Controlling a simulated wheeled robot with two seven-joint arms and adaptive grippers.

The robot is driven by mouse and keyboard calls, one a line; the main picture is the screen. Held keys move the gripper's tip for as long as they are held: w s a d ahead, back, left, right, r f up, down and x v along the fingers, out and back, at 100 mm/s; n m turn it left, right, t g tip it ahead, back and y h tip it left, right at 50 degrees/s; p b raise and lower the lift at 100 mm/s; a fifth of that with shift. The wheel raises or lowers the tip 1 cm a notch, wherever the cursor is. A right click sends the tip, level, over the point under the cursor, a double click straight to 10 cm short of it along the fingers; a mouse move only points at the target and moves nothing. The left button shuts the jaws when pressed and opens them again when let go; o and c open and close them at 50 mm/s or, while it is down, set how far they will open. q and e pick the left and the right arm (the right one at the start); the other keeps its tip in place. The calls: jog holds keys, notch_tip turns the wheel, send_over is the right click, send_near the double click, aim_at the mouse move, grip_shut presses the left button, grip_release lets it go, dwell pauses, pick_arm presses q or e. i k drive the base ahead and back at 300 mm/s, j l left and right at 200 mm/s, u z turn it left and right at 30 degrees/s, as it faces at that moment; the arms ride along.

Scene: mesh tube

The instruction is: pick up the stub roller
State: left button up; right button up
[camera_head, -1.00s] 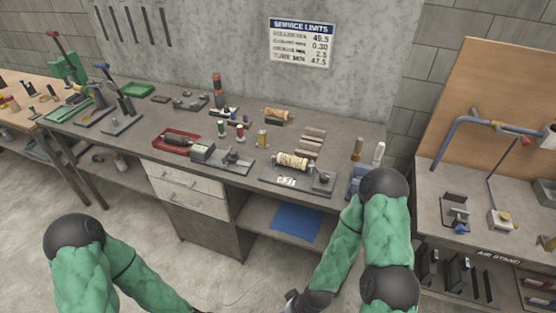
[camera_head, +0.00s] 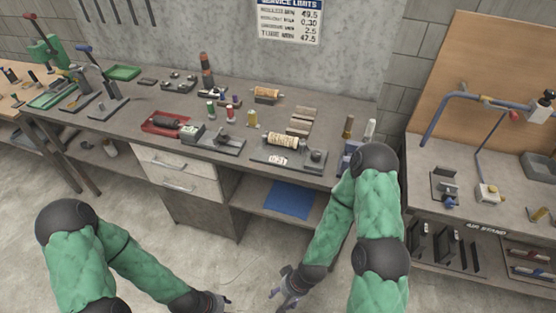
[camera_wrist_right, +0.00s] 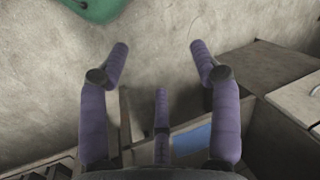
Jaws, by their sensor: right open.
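Two roller-like parts lie on the workbench in the head view. A cream roller (camera_head: 282,141) rests on a dark fixture near the front edge, and an orange-tan roller (camera_head: 267,93) lies in a dark cradle further back. I cannot tell which is the stub roller. My right gripper (camera_head: 281,294) is low in front of the bench, well apart from both. In the right wrist view the right gripper (camera_wrist_right: 159,62) is open and empty, its purple fingers spread. My left gripper (camera_head: 222,302) is low at the bottom edge, and its jaws are too small to read.
The workbench (camera_head: 330,112) also bears a red tray (camera_head: 165,124), small spools, several flat bars (camera_head: 301,121) and clamps. A blue sheet (camera_head: 291,199) lies on the shelf below. A side bench with bent pipes (camera_head: 487,100) stands at right. The floor before the bench is clear.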

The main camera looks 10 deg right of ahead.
aim_at(276, 138)
jog(key=i+l+u, duration=0.4)
jog(key=l, duration=0.25)
jog(key=i+l+u, duration=0.2)
jog(key=l, duration=0.15)
